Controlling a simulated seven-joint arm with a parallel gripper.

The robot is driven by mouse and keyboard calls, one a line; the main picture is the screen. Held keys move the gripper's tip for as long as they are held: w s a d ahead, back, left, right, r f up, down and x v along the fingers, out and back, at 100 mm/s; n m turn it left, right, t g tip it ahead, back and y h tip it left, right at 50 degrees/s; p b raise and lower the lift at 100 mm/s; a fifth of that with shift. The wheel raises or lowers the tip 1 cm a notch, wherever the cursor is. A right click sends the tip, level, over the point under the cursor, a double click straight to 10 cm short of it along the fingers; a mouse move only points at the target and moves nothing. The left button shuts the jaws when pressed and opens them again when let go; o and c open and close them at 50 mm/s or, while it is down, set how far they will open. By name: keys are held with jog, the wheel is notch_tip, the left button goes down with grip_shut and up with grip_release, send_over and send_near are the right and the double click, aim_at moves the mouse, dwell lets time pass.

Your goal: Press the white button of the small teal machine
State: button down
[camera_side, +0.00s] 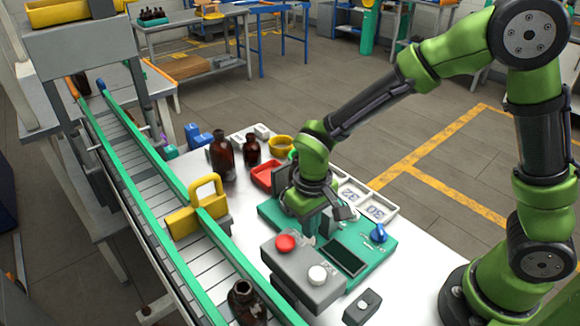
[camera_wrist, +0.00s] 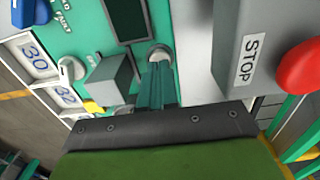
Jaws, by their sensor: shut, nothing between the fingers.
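The small teal machine (camera_side: 370,258) lies flat on the white table, with a dark screen (camera_side: 345,256) and a blue knob (camera_side: 378,233). It also shows in the wrist view (camera_wrist: 88,40). There a pale round button (camera_wrist: 158,53) sits just below the screen. My gripper (camera_wrist: 160,68) is shut and empty, its fingertips right at this button and partly covering it. I cannot tell whether they touch. In the side view my gripper hangs low over the machine, and the hand hides the button area.
A grey control box (camera_side: 305,278) with a red STOP button (camera_side: 285,243) and another white button (camera_side: 317,274) stands close beside my gripper. A grey block (camera_wrist: 110,80) rises on its other side. Brown bottles (camera_side: 222,157) and a conveyor (camera_side: 150,195) are to the left.

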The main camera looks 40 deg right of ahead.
aim_at(318, 246)
jog(key=shift+f, duration=0.9)
jog(key=shift+r, duration=3.55)
jog(key=s+d+r+m+t+y, duration=0.1)
jog(key=s+d+r+m+t, duration=0.1)
jog(key=s+d+r, duration=0.3)
jog(key=s+d+r+m+t+y, duration=0.1)
jog(key=s+d+r+m+t, duration=0.1)
jog(key=s+d+r+t, duration=0.3)
notch_tip(318, 246, up, 4)
jog(key=shift+d+f, duration=0.1)
jog(key=shift+d, duration=0.45)
jog(key=c, duration=1.8)
grip_release()
